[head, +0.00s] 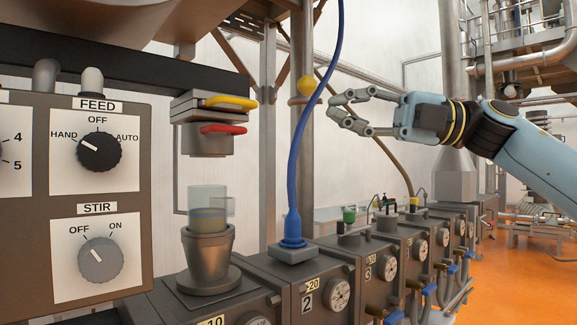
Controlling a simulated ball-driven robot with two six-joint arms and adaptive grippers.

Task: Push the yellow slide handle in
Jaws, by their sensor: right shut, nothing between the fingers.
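The yellow slide handle (232,102) is a rounded loop on the front of a grey slide block at the upper middle left. It sticks out to the right of the block. A red handle (223,129) sits just below it on the same unit. My right gripper (338,110) comes in from the right at about the height of the yellow handle. It is shut and empty, and appears well to the right of the handle, touching nothing that I can see. My left gripper is not in view.
A blue hose (303,135) hangs between the handle and my right gripper in the picture. A clear beaker (207,205) stands in a metal cup below the slide unit. A FEED and STIR panel (98,205) is at the left. Gauged units line the bench.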

